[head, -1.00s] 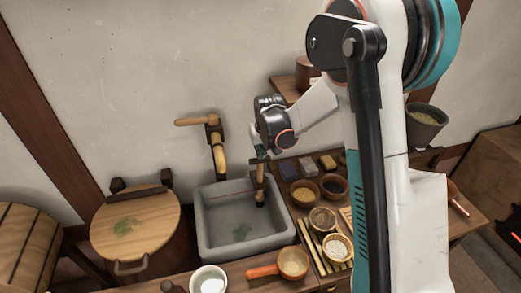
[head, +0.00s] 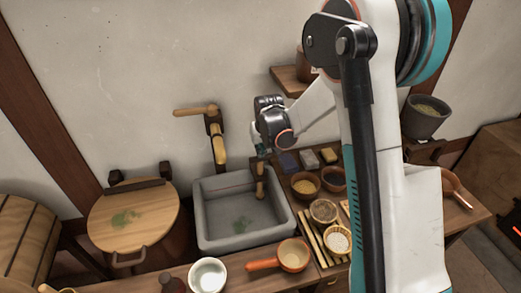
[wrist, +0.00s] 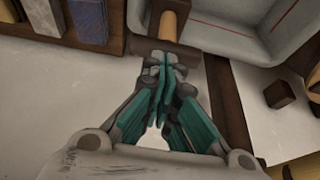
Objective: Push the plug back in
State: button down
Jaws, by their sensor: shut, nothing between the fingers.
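A round, pale wooden peg with a dark wooden block at its end, which may be the plug (head: 260,188), stands at the right part of the grey stone sink (head: 205,235). It also shows at the top of the wrist view (wrist: 172,18). My gripper (wrist: 162,62) is shut and empty, its teal fingers together. Its tips overlap the dark block in the wrist view; I cannot tell if they touch it. In the head view my gripper (head: 262,152) is small and partly hidden behind my wrist. The peg's seat is not clearly visible.
A wooden tap (head: 217,145) stands behind the sink, left of my gripper. Soap-like blocks (head: 308,158) and several small bowls (head: 305,184) crowd the right. A round wooden lid (head: 125,222) lies left. The plaster wall (head: 150,60) is close behind.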

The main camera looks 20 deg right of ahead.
jog(key=p+v, duration=0.4)
jog(key=v, duration=0.9)
jog(key=shift+r, duration=0.3)
jog(key=shift+w, duration=0.2)
jog(key=s+r+t+b, duration=0.1)
jog(key=s+r, duration=0.3)
jog(key=s, duration=0.3)
jog(key=s+r+b, duration=0.1)
jog(key=s+r, duration=0.4)
jog(key=s, duration=0.3)
jog(key=s+f+t+b, duration=0.1)
jog(key=s+f+b, duration=0.1)
jog(key=s, duration=1.3)
jog(key=shift+s+t, duration=0.35)
jog(key=shift+t, duration=0.05)
jog(key=shift+f, duration=0.1)
